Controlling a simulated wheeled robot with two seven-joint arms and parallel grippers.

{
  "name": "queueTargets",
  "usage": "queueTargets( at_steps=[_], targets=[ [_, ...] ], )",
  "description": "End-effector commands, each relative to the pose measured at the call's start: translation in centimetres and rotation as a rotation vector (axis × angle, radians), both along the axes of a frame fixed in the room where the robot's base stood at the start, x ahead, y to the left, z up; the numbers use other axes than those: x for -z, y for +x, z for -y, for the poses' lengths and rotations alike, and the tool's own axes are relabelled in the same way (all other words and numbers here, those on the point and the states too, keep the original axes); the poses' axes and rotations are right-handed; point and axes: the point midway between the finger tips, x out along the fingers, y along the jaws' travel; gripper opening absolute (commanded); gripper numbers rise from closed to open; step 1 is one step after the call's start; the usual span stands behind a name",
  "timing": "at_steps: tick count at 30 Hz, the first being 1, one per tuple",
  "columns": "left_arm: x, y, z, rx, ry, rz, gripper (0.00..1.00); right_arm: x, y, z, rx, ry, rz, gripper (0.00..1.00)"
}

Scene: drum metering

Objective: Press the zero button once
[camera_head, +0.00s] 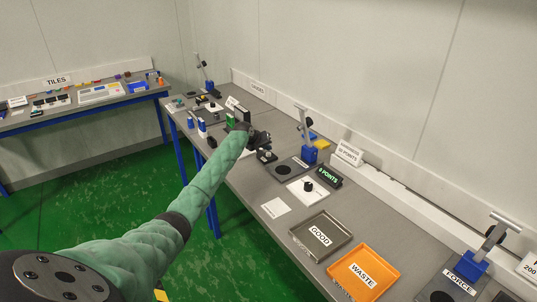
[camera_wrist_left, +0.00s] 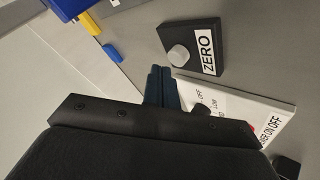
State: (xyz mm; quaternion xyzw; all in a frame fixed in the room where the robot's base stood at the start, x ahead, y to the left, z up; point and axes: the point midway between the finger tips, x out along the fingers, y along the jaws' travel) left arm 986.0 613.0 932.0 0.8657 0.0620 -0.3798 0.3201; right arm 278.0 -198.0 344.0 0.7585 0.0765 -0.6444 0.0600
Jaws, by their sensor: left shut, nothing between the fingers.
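The zero button is a round grey cap (camera_wrist_left: 180,56) on a black box (camera_wrist_left: 207,38) with a white ZERO label, in the upper middle of the left wrist view. My left gripper (camera_wrist_left: 160,82) is shut and empty. Its dark fingertips show just left of and below the cap in that view, apart from it in the picture; the height between them is hard to judge. In the head view my left gripper (camera_head: 262,139) is over the far part of the long bench, and the button there is small and hard to make out. My right gripper is not in view.
A white switch panel (camera_wrist_left: 240,108) lies beside the button box. On the bench stand a display reading 0 POINTS (camera_head: 328,175), a blue-based stand (camera_head: 309,154), a GOOD tray (camera_head: 345,239) and an orange WASTE tray (camera_head: 390,264). A tile bench (camera_head: 40,124) is at left.

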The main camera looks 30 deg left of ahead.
Motion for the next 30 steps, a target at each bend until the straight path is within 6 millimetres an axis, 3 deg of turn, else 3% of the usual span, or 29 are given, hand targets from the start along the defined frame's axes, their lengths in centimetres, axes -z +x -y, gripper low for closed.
queueTargets(
  at_steps=[20,30],
  targets=[
    [-4.9,0.0,0.0,-0.001,0.000,0.001,0.00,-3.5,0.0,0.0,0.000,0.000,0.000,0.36],
    [-5.0,0.0,0.0,0.000,0.000,0.000,0.00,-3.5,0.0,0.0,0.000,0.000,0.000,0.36]
  ],
)
